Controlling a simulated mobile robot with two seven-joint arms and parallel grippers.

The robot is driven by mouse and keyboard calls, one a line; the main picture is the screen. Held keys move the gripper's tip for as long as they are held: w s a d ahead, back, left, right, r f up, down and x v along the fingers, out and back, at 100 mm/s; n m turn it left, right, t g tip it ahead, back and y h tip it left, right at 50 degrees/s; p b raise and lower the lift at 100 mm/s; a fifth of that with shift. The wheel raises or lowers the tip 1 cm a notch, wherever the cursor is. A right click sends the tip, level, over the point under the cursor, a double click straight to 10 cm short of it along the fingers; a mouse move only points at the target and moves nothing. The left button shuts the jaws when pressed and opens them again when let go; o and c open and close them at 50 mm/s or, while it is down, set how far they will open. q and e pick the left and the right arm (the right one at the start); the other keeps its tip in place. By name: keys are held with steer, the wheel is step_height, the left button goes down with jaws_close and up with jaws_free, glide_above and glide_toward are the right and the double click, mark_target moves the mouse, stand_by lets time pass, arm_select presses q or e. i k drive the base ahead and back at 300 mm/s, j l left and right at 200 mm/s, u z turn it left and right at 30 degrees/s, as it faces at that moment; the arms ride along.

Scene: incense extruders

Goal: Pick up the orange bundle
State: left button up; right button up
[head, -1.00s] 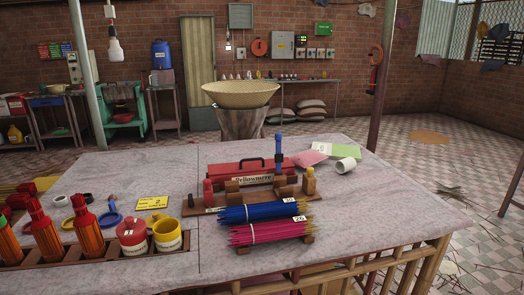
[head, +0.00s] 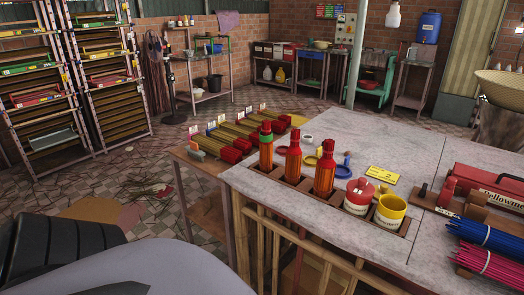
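I cannot tell which one the task means. Neither of my grippers shows. Dark and grey parts, probably of my own arm, fill the lower left corner.
A blue stick bundle (head: 488,234) and a pink one (head: 490,266) lie right. Red-tipped bundles (head: 235,135) lie on a lower side table. Shelving racks (head: 105,80) stand left; floor between is mostly open.

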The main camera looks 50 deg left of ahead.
mark_target(266, 150)
steer(key=u, duration=1.65)
